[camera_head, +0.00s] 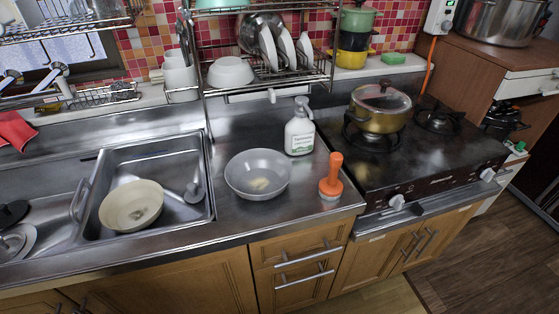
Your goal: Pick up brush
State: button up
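An orange object (331,178) with an upright, narrow handle and a wider, round base stands on the steel counter near its front edge. It seems to be the brush; bristles cannot be made out. It stands to the right of a grey bowl (240,186) and below a white spray bottle (299,135), apart from both. My gripper is not in view.
A gas stove (440,160) with a yellow pot (380,115) lies right of the orange object. The sink (180,205) on the left holds a cream bowl (131,212). A dish rack (290,84) stands behind.

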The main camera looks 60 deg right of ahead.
aim_at(330, 187)
jog(key=k+l+u, duration=0.25)
jog(key=k+l, duration=0.2)
jog(key=k+l+u, duration=0.3)
jog(key=k, duration=0.4)
jog(key=k+l+u, duration=0.25)
jog(key=k, duration=0.4)
jog(key=k+u, duration=0.3)
jog(key=k, duration=0.3)
